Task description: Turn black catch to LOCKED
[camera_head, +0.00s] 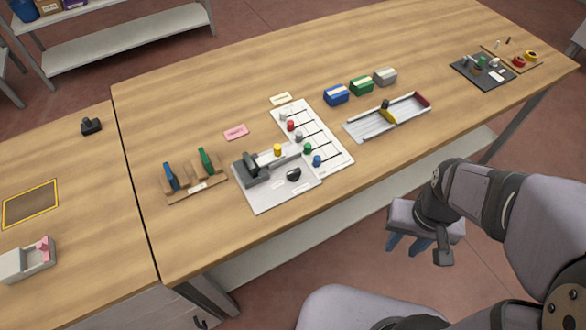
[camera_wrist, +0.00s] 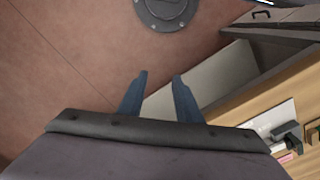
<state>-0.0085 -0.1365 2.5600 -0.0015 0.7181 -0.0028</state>
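The black catch (camera_head: 293,174) is a small dark knob on the grey plate of the edger (camera_head: 262,203), near the middle of the wooden table in the head view. Small labels lie beside it, too small to read, so I cannot tell which way it is set. My gripper (camera_head: 408,244) hangs in front of the table's near edge, well to the right of the catch. In the wrist view its two blue fingers (camera_wrist: 158,98) stand apart with nothing between them. The wrist view shows part of the equipment at its right edge; I cannot make out the catch there.
A white board with coloured knobs (camera_head: 328,150) adjoins the edger plate. A wooden rack (camera_head: 193,186) stands left of it. A metal tray (camera_head: 365,126) and blue, green and grey boxes (camera_head: 361,86) lie to the right. The table front between edger and near edge is clear.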

